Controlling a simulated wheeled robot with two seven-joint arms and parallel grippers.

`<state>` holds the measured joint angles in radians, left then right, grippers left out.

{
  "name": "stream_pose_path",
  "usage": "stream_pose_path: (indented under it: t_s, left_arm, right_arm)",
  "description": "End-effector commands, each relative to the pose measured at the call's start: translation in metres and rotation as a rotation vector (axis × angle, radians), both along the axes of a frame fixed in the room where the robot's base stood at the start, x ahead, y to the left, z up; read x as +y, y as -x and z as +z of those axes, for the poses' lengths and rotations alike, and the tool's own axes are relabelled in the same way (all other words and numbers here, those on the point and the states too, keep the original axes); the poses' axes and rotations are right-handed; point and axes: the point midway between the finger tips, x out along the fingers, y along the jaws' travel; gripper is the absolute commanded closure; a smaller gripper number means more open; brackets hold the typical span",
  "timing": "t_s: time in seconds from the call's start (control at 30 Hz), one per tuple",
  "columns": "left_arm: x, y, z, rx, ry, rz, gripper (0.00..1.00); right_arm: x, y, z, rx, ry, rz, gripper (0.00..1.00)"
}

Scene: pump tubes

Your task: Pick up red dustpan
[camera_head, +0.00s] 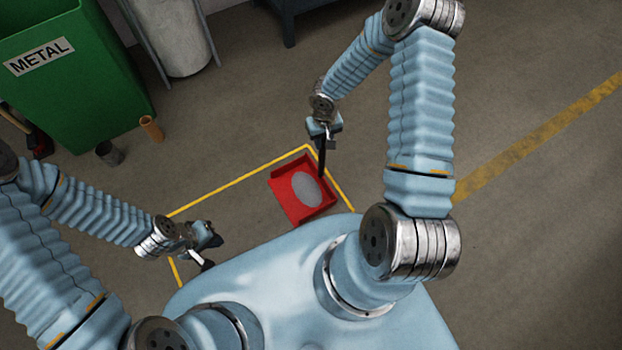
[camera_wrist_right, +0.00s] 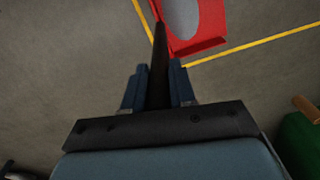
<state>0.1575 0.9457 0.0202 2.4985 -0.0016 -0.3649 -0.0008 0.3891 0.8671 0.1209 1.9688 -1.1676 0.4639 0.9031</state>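The red dustpan (camera_head: 281,193) has a grey oval patch in its middle and lies at the corner of the yellow floor marking. It also shows at the top of the right wrist view (camera_wrist_right: 205,42). Its dark handle (camera_wrist_right: 159,55) runs back from the pan between the fingers of my right gripper (camera_wrist_right: 159,82), which look closed around it. In the head view, my right gripper (camera_head: 324,134) is above the pan's far right corner. My left gripper (camera_head: 205,245) is away to the left, above the floor; its finger gap is too unclear to read.
A green bin labelled METAL (camera_head: 84,95) stands at upper left, with a grey cylinder (camera_head: 178,40) beside it. A small orange tube (camera_head: 151,129) and a dark cup (camera_head: 109,153) stand near it. Yellow tape (camera_head: 240,181) marks the floor. Right-hand floor is clear.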

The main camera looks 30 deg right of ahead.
Motion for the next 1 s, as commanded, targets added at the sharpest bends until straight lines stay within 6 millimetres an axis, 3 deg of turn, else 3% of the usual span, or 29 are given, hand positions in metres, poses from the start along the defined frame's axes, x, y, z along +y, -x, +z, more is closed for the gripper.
stream_pose_path:
  t_s: [0.03,0.1,0.67,1.0]
  left_arm:
    - [0.0,0.0,0.0,0.0,0.0,0.0,1.0]
    - [0.0,0.0,0.0,0.0,0.0,0.0,1.0]
    - [0.0,0.0,0.0,0.0,0.0,0.0,1.0]
    - [0.0,0.0,0.0,0.0,0.0,0.0,1.0]
  right_arm:
    - [0.0,0.0,0.0,0.0,0.0,0.0,0.9]
    - [0.0,0.0,0.0,0.0,0.0,0.0,1.0]
    - [0.0,0.0,0.003,-0.001,0.0,0.0,1.0]
    - [0.0,-0.001,0.027,-0.002,0.001,0.0,1.0]
